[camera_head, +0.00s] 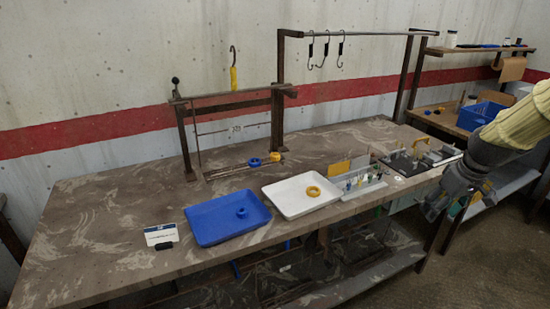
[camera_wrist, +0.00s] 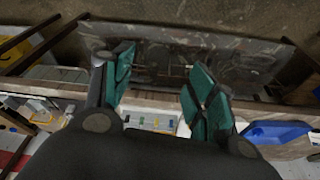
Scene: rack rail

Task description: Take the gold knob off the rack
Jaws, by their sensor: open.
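A small yellow-gold knob (camera_head: 276,157) sits at the right end of a thin rod low on the table, at the foot of the brown rack (camera_head: 278,120). A blue knob (camera_head: 254,162) sits just left of it on a similar rod. My gripper (camera_head: 448,212) is at the right of the head view, in front of the table's right part and well away from both knobs. In the wrist view my gripper (camera_wrist: 160,85) has its green fingers spread apart with nothing between them. The gold knob cannot be made out in the wrist view.
A blue tray (camera_head: 205,238) holding a blue ring and a white tray (camera_head: 285,204) holding a yellow ring stand at the table's front. Small fixtures (camera_head: 362,187) stand right of them. A tall rail (camera_head: 370,33) with hooks rises behind. The table's left part is mostly clear.

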